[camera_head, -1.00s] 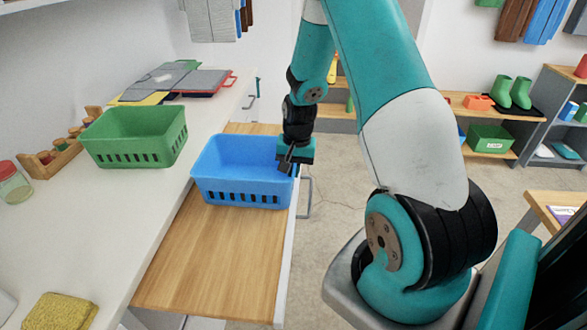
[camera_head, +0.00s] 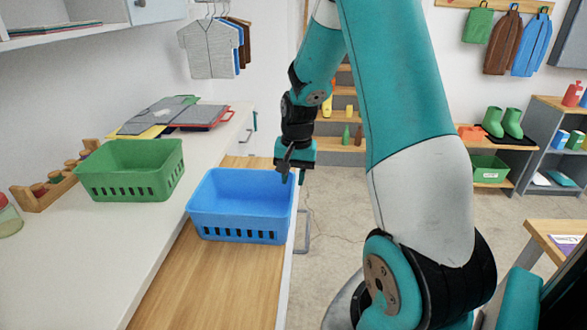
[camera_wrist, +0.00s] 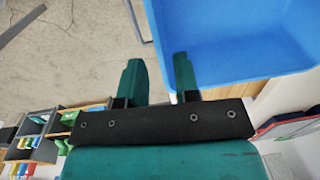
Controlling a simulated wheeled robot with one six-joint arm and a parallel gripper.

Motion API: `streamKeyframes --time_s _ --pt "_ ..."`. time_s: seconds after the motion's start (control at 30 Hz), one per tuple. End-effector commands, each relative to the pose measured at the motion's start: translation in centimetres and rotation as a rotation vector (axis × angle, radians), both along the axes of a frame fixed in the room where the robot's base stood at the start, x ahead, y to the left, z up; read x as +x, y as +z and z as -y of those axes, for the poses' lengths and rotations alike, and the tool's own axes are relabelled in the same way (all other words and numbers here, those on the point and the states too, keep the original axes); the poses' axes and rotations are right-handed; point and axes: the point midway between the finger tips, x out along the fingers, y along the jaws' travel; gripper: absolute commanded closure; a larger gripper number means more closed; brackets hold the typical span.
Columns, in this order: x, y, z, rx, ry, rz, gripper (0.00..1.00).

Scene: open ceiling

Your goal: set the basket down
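The blue basket (camera_head: 240,222) stands upright and empty on the wooden surface (camera_head: 215,275) beside the white counter. My gripper (camera_head: 293,178) is at the basket's right rim in the head view. In the wrist view, the two green fingers of my gripper (camera_wrist: 158,80) are apart with floor visible between them. One finger overlaps the edge of the blue basket (camera_wrist: 235,45) and the other is outside it. Nothing is clasped between the fingers; whether a finger touches the rim I cannot tell.
A green basket (camera_head: 130,183) stands on the white counter (camera_head: 110,245) to the left, by a wooden rack (camera_head: 50,190) and a jar (camera_head: 8,217). Folders (camera_head: 175,116) lie behind. Bare wood lies in front of the blue basket. Open floor is to the right.

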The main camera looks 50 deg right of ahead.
Motion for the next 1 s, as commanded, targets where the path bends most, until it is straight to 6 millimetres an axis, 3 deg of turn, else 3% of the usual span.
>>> streamKeyframes --time_s 0.23,0.3,0.37,0.47,0.5,0.6,0.7,0.83,1.0 --pt "-0.1 3.3 0.0 0.001 0.006 0.003 0.71" --pt "0.0 4.1 -1.4 0.006 0.054 0.011 0.71" --pt "0.1 5.3 -4.0 0.014 0.144 0.029 0.71" --pt "-0.9 8.0 -11.2 0.045 0.401 0.077 0.71" --pt "-2.0 9.2 -14.6 0.061 0.531 0.1 0.71" --pt "-6.2 11.5 -22.2 0.106 0.863 0.157 0.71" --pt "-11.4 13.0 -27.6 0.152 1.161 0.206 0.71" --pt "-16.6 13.8 -31.0 0.193 1.415 0.249 0.71" --pt "-18.7 14.0 -32.1 0.212 1.515 0.265 0.71"
